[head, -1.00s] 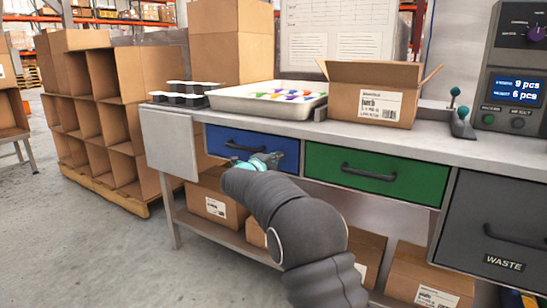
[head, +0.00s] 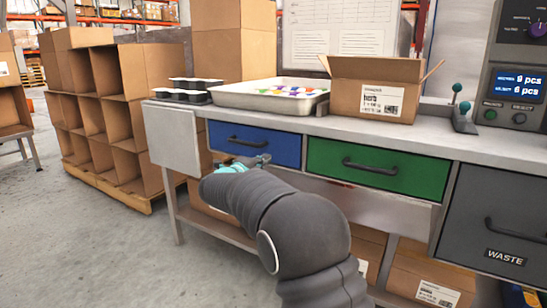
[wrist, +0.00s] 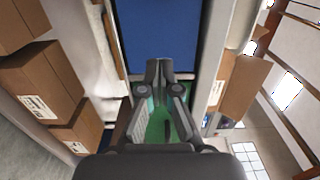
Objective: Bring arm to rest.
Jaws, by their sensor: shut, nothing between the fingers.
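My grey arm reaches forward from the bottom of the head view, with my gripper (head: 262,160) in front of the bench's lower left side, near the blue drawer (head: 254,144). In the wrist view my gripper (wrist: 163,68) is shut with nothing between its fingers. The blue drawer front (wrist: 158,30) lies beyond the fingertips there. The blue drawer is closed. I cannot tell whether the fingertips touch it.
A green drawer (head: 366,166) and a grey waste drawer (head: 494,217) are closed to the right. Cartons (head: 432,277) fill the lower shelf.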

